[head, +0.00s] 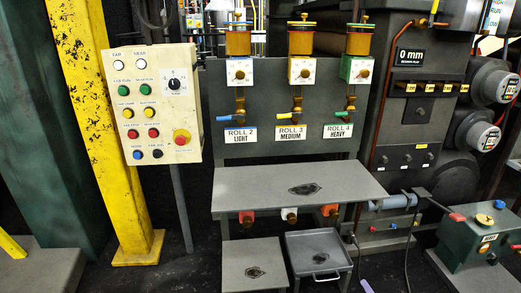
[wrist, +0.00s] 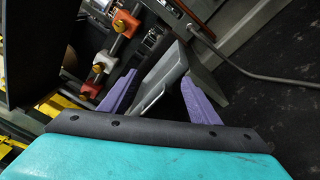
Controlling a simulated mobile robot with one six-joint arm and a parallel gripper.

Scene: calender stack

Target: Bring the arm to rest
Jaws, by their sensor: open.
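My gripper (wrist: 160,98) shows in the wrist view with its two purple fingers spread wide apart. Nothing is held between them. Beyond the fingers is a grey metal tray or panel, seen tilted; I cannot tell its distance from the fingertips. In the head view only a small purple bit, likely a fingertip, shows at the bottom edge, right of the grey tray with a handle (head: 318,262). The rest of my arm is out of the head view.
A grey shelf (head: 290,183) juts out below three valve stations. A push-button box (head: 152,103) stands left by a yellow column (head: 110,120). A grey block (head: 250,266) sits beside the tray. A green box (head: 475,240) with a cable stands right. Dark floor shows between.

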